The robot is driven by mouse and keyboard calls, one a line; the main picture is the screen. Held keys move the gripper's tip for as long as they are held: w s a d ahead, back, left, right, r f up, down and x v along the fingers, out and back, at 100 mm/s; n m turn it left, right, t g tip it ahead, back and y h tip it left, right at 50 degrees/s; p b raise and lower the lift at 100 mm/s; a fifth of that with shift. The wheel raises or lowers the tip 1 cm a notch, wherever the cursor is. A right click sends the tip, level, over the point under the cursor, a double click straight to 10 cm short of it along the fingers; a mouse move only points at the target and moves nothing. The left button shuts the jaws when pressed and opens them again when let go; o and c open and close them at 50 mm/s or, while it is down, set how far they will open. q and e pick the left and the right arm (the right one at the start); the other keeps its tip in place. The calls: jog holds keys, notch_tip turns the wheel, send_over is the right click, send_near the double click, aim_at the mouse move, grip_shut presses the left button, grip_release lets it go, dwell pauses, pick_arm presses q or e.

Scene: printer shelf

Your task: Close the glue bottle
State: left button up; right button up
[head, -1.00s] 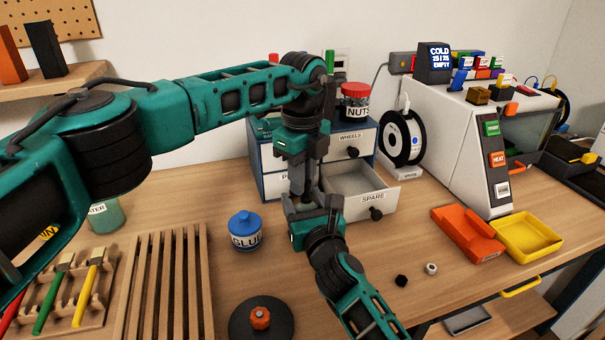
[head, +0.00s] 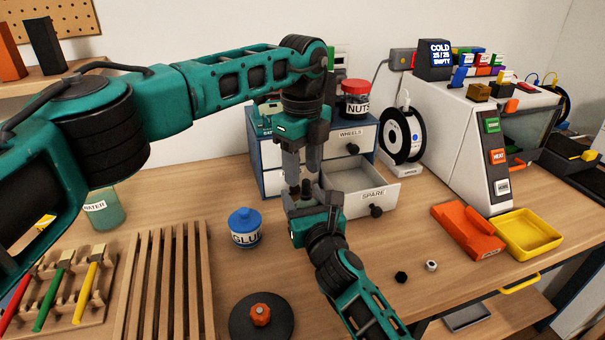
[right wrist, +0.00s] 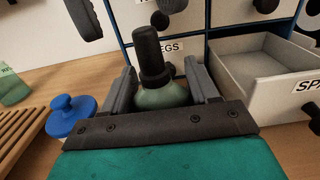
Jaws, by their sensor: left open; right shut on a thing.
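My right gripper (head: 305,205) is shut on a small green bottle (right wrist: 162,97) and holds it upright above the table, in front of the drawers. A black cap (right wrist: 151,52) sits on top of the bottle; it also shows in the head view (head: 306,190). I cannot tell how tightly it is on. My left gripper (head: 302,166) is open and empty, pointing down just above the cap and apart from it. A jar lettered "GLU" (head: 245,236) with a blue knobbed lid stands on the table to the left; its lid is on.
A drawer marked "SPARE" (head: 374,195) stands open behind and right of my right gripper. A slatted wooden rack (head: 160,290) and a black disc with an orange knob (head: 262,318) are nearby. An orange tray (head: 466,230) and yellow tray (head: 526,236) lie right.

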pick_arm(q)
notch_tip(320, 180, up, 10)
jog(key=shift+f, duration=0.2)
pick_arm(e)
jog(key=o, duration=1.6)
jog(key=shift+s+d, duration=0.2)
jog(key=shift+s, duration=0.3)
jog(key=p+v, duration=0.1)
jog(key=v, duration=0.9)
jog(key=shift+s+p, duration=0.3)
jog(key=shift+p, duration=0.05)
pick_arm(q)
jog(key=shift+r, duration=0.8)
pick_arm(e)
jog(key=shift+s+d, duration=0.25)
jog(key=shift+s, duration=0.35)
